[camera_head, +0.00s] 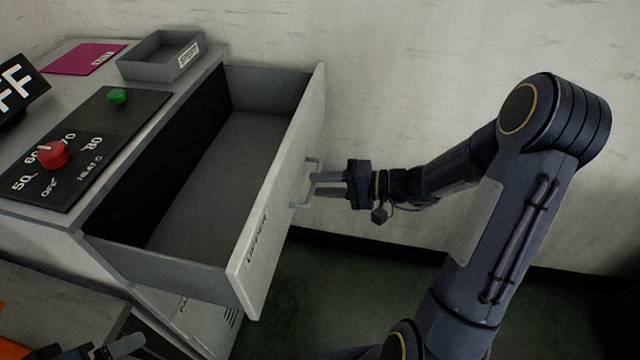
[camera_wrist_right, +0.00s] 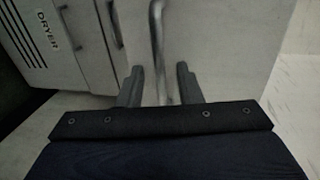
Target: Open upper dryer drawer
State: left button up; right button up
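The upper dryer drawer (camera_head: 275,215), with "UPPER" on its front, is pulled far out of the dryer cabinet (camera_head: 60,228) and looks empty inside. Its bar handle (camera_head: 309,182) is on the front face. My right gripper (camera_head: 318,184) is at the handle. In the right wrist view the handle bar (camera_wrist_right: 157,50) runs between the two fingers (camera_wrist_right: 160,88), with a visible gap on both sides, so the gripper is open around it. Part of my left gripper (camera_head: 115,348) shows at the bottom left edge; whether it is open is unclear.
On the cabinet top are a control panel with a red knob (camera_head: 53,154) and a green button (camera_head: 117,97), a grey tray (camera_head: 160,56) and a magenta sheet (camera_head: 84,59). The wall (camera_head: 420,80) is behind. Green floor (camera_head: 345,290) is free before the drawer.

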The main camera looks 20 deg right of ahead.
jog(key=v, duration=0.6)
jog(key=shift+s+d, duration=0.2)
jog(key=shift+d, duration=0.1)
jog(key=shift+r, duration=0.1)
jog(key=s+a+r+n+g+h+p, duration=0.1)
jog(key=s+a+r+n+g+p, duration=0.15)
jog(key=s+a+r+g, duration=0.35)
jog(key=s+a+r+n+t+h+p, duration=0.1)
jog(key=s+r+h, duration=0.4)
jog(key=s, duration=0.7)
jog(key=shift+a+n+t+h+p, duration=0.15)
jog(key=shift+n+t+h+p, duration=0.8)
jog(key=shift+h+p, duration=0.45)
jog(key=shift+s+g, duration=0.1)
jog(key=shift+g, duration=0.15)
